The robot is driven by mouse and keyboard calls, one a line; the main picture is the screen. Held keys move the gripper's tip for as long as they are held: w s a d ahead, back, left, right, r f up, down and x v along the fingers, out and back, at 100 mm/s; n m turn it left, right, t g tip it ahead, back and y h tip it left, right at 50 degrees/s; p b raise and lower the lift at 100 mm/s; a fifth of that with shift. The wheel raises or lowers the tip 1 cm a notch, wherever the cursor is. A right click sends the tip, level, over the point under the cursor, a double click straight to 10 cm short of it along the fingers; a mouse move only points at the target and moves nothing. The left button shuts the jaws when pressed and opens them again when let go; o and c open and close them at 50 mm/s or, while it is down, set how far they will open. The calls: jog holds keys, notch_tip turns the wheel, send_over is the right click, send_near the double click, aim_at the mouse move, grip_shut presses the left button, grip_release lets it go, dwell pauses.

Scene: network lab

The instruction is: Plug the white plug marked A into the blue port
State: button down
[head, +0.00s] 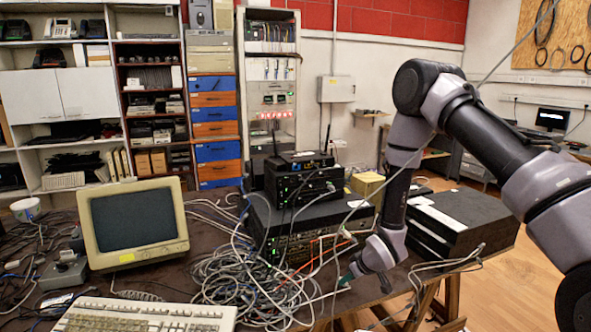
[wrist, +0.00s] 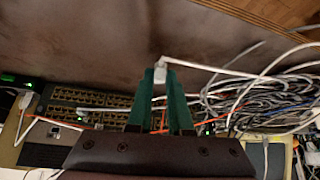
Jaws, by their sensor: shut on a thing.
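My gripper (wrist: 160,82) has green fingers and is shut on a white plug (wrist: 160,70) at its fingertips. A pale cable runs from the plug to the right in the wrist view. Any letter on the plug is too small to read. In the head view my gripper (head: 348,277) is low over the front of the table, right of the cable heap; the plug cannot be made out clearly there. A black network switch (wrist: 90,97) with rows of ports lies left of the fingers in the wrist view. I cannot make out a blue port in either view.
A tangled heap of grey cables (head: 238,278) lies beside my gripper. Stacked black network boxes (head: 300,185) stand behind it. An old monitor (head: 133,222) and keyboard (head: 145,316) are to the left. A black box (head: 455,222) stands on the right.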

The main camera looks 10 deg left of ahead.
jog(key=shift+r, duration=1.45)
dwell(1.2)
